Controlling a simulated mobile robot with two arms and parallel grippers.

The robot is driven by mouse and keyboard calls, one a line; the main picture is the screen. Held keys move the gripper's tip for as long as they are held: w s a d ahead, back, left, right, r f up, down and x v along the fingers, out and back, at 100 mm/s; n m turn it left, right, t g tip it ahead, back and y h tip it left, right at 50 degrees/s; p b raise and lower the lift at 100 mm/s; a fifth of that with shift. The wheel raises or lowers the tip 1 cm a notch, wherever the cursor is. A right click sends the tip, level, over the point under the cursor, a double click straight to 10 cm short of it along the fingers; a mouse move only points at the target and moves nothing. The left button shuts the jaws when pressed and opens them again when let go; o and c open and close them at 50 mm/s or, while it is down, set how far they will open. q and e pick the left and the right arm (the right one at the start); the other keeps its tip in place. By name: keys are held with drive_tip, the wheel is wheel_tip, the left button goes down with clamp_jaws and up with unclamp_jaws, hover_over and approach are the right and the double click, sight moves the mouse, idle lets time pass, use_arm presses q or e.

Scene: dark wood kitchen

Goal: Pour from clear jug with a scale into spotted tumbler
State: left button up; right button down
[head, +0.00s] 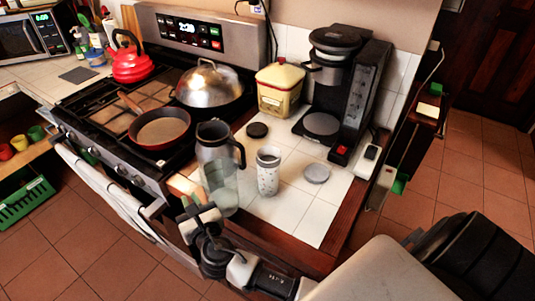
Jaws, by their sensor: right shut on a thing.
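The clear jug (219,172), with a dark rim and dark handle, is upright at the counter's front edge, left of the tumbler. The spotted tumbler (268,174) is pale with a grey rim and stands upright on the white tiles, a small gap from the jug. My right gripper (199,216) is at the jug's lower front and shut on it; the exact finger contact is hard to see. I cannot make out the jug's scale or the liquid level. My left gripper is not in view.
A coffee maker (345,95) and a yellow canister (280,90) stand behind. A grey disc (316,173) and a dark disc (257,130) lie on the tiles. The stove at left holds a frying pan (160,131) and a lidded pan (209,84).

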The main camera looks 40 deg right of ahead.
drive_tip(key=shift+w+a, duration=0.4)
drive_tip(key=shift+w, duration=0.05)
drive_tip(key=shift+r, duration=0.15)
drive_tip(key=shift+d+r+m+p, duration=0.2)
drive_tip(key=shift+r+m, duration=0.3)
drive_tip(key=shift+r, duration=0.2)
drive_tip(key=shift+d+r+m+p, duration=0.15)
drive_tip(key=shift+d+r+m, duration=0.05)
drive_tip(key=shift+r+m, duration=0.4)
wheel_tip(320, 180, up, 12)
drive_tip(key=m+p, duration=0.3)
drive_tip(key=m, duration=0.6)
hover_over(189, 197)
drive_tip(key=d, duration=0.6)
drive_tip(key=shift+w+d+r+m, duration=0.15)
drive_tip(key=shift+d+r+m, duration=0.35)
drive_tip(key=shift+r, duration=0.1)
drive_tip(key=shift+w+d+r+m, duration=0.15)
drive_tip(key=shift+d+r+m, duration=0.3)
drive_tip(key=shift+r+m, duration=0.1)
drive_tip(key=shift+d+r, duration=0.15)
